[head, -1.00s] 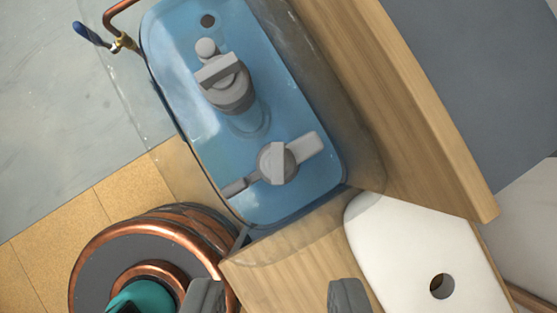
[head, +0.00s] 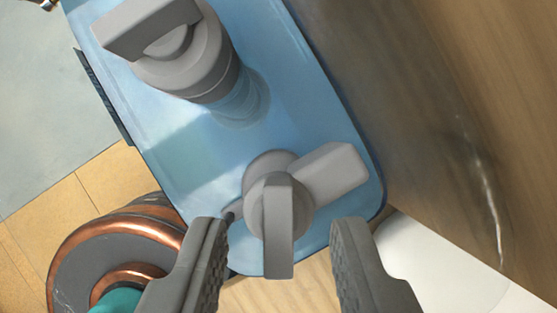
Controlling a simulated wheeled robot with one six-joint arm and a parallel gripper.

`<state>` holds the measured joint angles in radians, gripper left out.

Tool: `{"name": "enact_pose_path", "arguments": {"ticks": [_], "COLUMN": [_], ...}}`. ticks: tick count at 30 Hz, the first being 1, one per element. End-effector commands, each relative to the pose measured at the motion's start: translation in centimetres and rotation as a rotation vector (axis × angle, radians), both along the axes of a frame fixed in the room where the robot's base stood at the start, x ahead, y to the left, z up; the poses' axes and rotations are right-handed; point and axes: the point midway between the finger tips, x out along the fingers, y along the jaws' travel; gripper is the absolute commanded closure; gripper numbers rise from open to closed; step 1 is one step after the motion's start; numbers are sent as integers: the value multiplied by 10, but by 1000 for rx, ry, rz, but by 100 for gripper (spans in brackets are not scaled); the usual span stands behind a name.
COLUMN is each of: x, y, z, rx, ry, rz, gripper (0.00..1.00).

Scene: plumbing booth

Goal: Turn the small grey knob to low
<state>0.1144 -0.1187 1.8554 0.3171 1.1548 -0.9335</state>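A blue panel (head: 185,160) carries two grey knobs. The larger grey knob (head: 185,60), on a thick round body with a bar handle, stands at the upper left. The smaller grey knob (head: 278,215) is at the lower middle, with a bar grip pointing down in the picture. A grey block-like arm (head: 335,175) reaches from its base to the upper right. My gripper (head: 286,235) is open, with one finger on each side of the small knob's bar. Gaps show on both sides, and I see no contact. No low marking can be read.
A wooden surface (head: 440,90) fills the right side. A white piece (head: 430,265) is at the lower right. The large knob stands tall near the small one.

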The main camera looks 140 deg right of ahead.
Motion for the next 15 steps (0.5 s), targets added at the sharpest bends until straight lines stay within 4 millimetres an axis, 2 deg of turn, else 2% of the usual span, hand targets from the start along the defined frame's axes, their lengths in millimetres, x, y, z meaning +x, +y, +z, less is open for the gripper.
{"name": "enact_pose_path", "arguments": {"ticks": [6,15], "x": [6,8], "y": [6,7], "z": [-21,-26], "rx": [1,0], "ry": [1,0], "rz": [0,0], "gripper": [66,66]}}
